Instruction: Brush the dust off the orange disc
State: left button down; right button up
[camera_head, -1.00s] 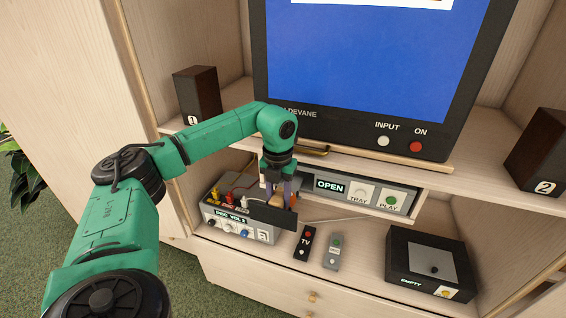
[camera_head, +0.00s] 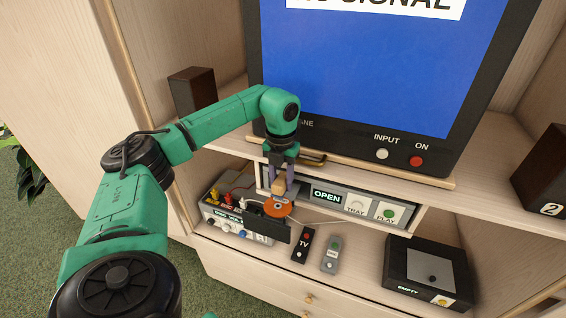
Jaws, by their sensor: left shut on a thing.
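The orange disc (camera_head: 284,210) lies flat at the dark tray (camera_head: 262,224) that sticks out at the left end of the player. Its far side is partly hidden by my gripper and what it holds. My left gripper (camera_head: 279,184) points down over the disc, its fingers shut on a small tan brush (camera_head: 278,190). The brush is right at the disc's far part; I cannot tell whether it touches. Dust on the disc is too small to make out. My right gripper is not in view.
The player's front (camera_head: 345,202) reads OPEN, with TRAY and PLAY buttons. A grey box with knobs and cables (camera_head: 228,226) stands left of the tray. Two remotes, a TV one (camera_head: 302,246) and a grey one (camera_head: 332,254), and a black box (camera_head: 428,268) lie to the right. The television (camera_head: 375,85) is above.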

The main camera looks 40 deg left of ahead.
pick_arm(q)
jog(key=shift+r+p, duration=0.3)
jog(key=shift+r, duration=0.4)
notch_tip(320, 180, up, 2)
jog(key=shift+w+r+p, duration=0.1)
jog(key=shift+r+p, duration=0.05)
jog(key=shift+p, duration=0.95)
jog(key=shift+r, duration=0.1)
